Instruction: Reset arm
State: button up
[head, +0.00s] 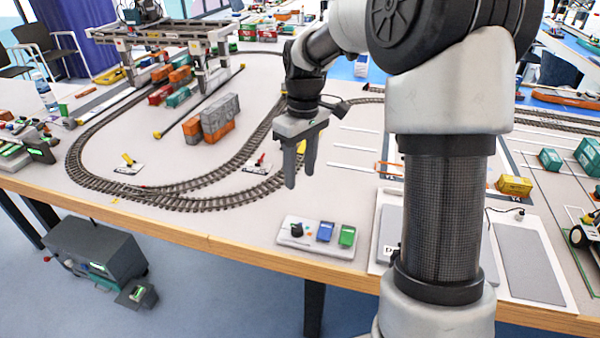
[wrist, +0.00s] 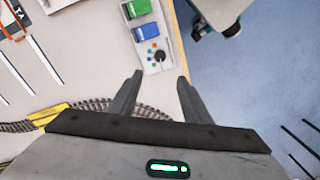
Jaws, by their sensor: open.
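My gripper (head: 300,165) hangs from my arm above the table, pointing down, near the right side of the track loop. Its two fingers are apart with nothing between them. In the wrist view my gripper (wrist: 158,85) is also open and empty, with the table edge and floor beyond it. My arm's thick upright link covers part of the table on the right of the head view.
A control panel (head: 297,248) with a black knob and blue and green buttons lies at the table's front edge. Train track (head: 150,198) loops on the left. A model gantry crane (head: 190,32) stands behind stacked grey containers (head: 220,115). A yellow container (head: 514,185) lies right.

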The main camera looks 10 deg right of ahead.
jog(key=s+a+r+m+t, duration=0.1)
jog(key=s+r+m+t, duration=0.35)
jog(key=s, duration=0.75)
jog(key=s+r+m+t, duration=0.2)
jog(key=s+r, duration=0.5)
jog(key=s, duration=0.5)
notch_tip(320, 180, up, 15)
jog(key=p, duration=1.5)
jog(key=shift+w+p, duration=0.15)
jog(key=shift+p, duration=0.2)
jog(key=shift+g, duration=0.25)
